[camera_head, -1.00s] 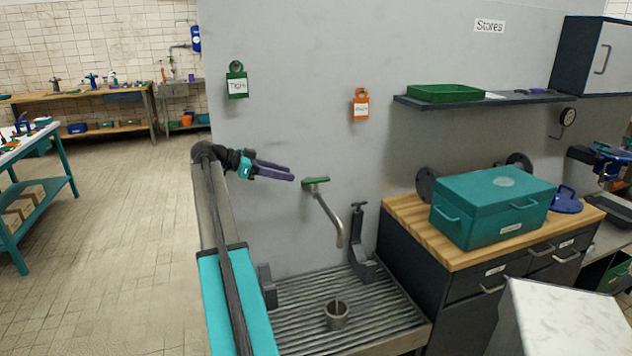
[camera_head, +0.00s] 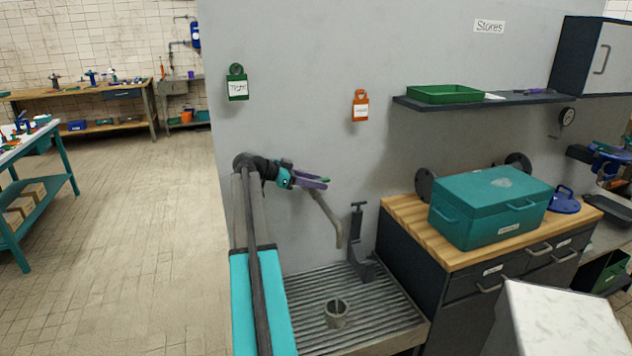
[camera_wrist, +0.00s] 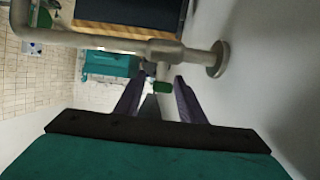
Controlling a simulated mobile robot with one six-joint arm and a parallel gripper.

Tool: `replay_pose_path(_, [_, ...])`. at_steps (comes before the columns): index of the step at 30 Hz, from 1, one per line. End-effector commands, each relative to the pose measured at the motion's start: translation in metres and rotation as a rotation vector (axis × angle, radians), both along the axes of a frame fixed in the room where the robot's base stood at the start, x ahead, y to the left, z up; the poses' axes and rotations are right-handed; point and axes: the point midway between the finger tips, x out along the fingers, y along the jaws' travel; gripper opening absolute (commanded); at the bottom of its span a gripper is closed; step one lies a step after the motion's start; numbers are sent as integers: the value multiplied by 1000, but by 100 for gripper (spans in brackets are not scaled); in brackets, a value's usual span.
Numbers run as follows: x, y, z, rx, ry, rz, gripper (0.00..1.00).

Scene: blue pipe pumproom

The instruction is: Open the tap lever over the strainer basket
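The tap has a bent grey spout (camera_head: 330,222) on the grey wall, its end hanging above the small round strainer basket (camera_head: 336,311) on the ribbed drain. In the wrist view its pipe (camera_wrist: 90,40) runs across the top. In the wrist view my gripper (camera_wrist: 158,88) is open, with gaps visible beside the lever; contact cannot be told.
A dark clamp-like stand (camera_head: 357,240) rises right of the spout. A wooden-topped cabinet (camera_head: 410,218) with a teal box (camera_head: 490,208) stands further right. A shelf (camera_head: 490,102) and green and orange tags hang on the wall.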

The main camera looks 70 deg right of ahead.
Motion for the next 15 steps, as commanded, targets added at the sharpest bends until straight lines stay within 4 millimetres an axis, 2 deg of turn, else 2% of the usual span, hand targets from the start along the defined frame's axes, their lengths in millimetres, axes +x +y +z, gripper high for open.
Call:
replay_pose_path(10, [-1,-1,-1,0,0,0,34])
replay_pose_path(15, [-1,-1,-1,0,0,0,6])
